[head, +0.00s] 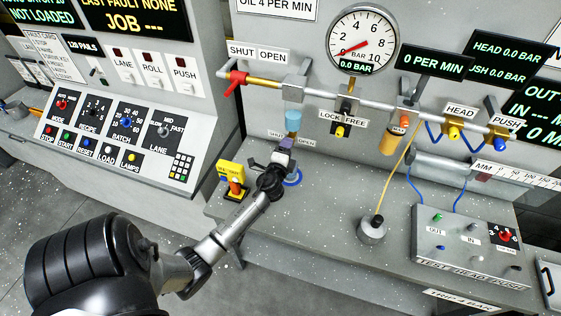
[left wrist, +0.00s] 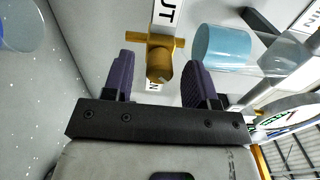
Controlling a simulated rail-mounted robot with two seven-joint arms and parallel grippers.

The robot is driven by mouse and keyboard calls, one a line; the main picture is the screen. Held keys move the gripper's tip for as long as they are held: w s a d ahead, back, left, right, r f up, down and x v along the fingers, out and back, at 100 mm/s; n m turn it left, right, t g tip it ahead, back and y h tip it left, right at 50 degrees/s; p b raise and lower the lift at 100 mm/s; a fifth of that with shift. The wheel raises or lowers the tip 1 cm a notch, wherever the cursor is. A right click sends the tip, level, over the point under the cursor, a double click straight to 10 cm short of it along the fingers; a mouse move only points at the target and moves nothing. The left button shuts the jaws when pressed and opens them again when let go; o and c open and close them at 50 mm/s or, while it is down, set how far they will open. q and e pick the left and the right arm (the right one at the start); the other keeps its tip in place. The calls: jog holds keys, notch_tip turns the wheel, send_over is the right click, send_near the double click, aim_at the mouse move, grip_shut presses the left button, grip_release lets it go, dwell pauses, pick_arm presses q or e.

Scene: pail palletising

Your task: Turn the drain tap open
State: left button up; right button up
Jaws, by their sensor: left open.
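The drain tap (left wrist: 159,62) is a brass T-shaped piece in the left wrist view. It sits under the light blue bowl (head: 293,121), which also shows in the left wrist view (left wrist: 222,45). My left gripper (head: 284,146) is at the wall just below that bowl, and its body hides the tap in the head view. In the left wrist view my left gripper's purple fingers (left wrist: 161,80) are open, one on each side of the tap, with gaps visible. Small SHUT and OPEN labels flank this spot, partly covered. My right gripper is in neither view.
A pipe (head: 345,100) with a red-handled valve (head: 235,82) runs above. A yellow box (head: 231,175) and blue coil (head: 293,178) are close to my gripper on the bench (head: 320,210). The gauge (head: 362,40) reads near zero. A control panel (head: 120,125) stands left.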

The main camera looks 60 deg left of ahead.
pick_arm(q)
jog(key=b+v, duration=0.1)
jog(key=v, duration=1.2)
dwell(0.4)
jog(key=s+a+f+n+g, duration=0.2)
jog(key=s+f+n+g, duration=0.1)
jog(key=n+g, duration=0.25)
jog(key=s+d+f+n+g+h, duration=0.1)
jog(key=s+d+h, duration=0.3)
jog(key=d, duration=0.5)
jog(key=s+d+f+n+g+h, duration=0.1)
jog(key=s+d+h, duration=0.3)
jog(key=d, duration=0.5)
jog(key=s+d+f+g+h, duration=0.15)
jog(key=s+d+h, duration=0.3)
jog(key=d, duration=0.55)
notch_tip(320, 180, up, 16)
jog(key=s+p, duration=0.1)
jog(key=p, duration=1.5)
jog(key=shift+a+g, duration=0.3)
jog(key=shift+a, duration=0.15)
